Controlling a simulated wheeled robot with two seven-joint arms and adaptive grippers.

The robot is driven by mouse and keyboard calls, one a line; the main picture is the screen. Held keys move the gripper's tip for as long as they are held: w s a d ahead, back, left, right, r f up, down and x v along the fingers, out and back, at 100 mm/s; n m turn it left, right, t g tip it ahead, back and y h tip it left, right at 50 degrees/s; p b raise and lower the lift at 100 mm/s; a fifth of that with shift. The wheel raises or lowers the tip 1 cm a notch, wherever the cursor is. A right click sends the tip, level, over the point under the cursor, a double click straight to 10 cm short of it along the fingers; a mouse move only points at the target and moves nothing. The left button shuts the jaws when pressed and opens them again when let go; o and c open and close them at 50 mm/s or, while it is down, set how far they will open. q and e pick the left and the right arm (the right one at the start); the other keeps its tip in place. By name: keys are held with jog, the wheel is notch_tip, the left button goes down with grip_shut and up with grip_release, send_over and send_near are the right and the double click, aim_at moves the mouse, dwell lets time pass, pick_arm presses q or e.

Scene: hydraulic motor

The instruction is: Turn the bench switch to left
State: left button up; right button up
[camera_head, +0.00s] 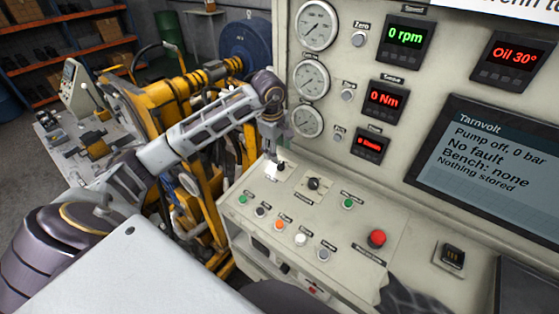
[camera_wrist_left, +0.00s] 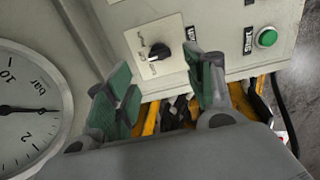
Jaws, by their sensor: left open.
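A black rotary switch (camera_head: 280,167) on a pale plate sits at the back left of the sloping control panel, just below my left gripper (camera_head: 271,146). The same switch (camera_wrist_left: 160,52) shows in the left wrist view, beyond the fingers and apart from them. My left gripper (camera_wrist_left: 160,95) is open and empty, its green-padded fingers spread. A second black rotary switch (camera_head: 313,184) sits to the right of the first. The labels are too small to read in the head view, so I cannot tell from them which is the bench switch.
Green (camera_head: 243,200), orange (camera_head: 279,225) and white buttons and a red emergency stop (camera_head: 377,238) cover the panel. Pressure gauges (camera_head: 308,122) stand on the wall behind. A screen (camera_head: 490,165) reads "Bench: none". Yellow machinery (camera_head: 170,90) stands left of the panel.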

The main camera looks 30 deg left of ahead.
aim_at(280, 163)
pick_arm(q)
jog(key=shift+w+f+p, duration=0.2)
jog(key=shift+f, duration=0.9)
jog(key=shift+w+f+p, duration=0.15)
jog(key=shift+f+p, duration=0.1)
jog(key=shift+f, duration=0.9)
jog(key=shift+w+f+p, duration=0.2)
jog(key=shift+f, duration=0.9)
jog(key=c, duration=1)
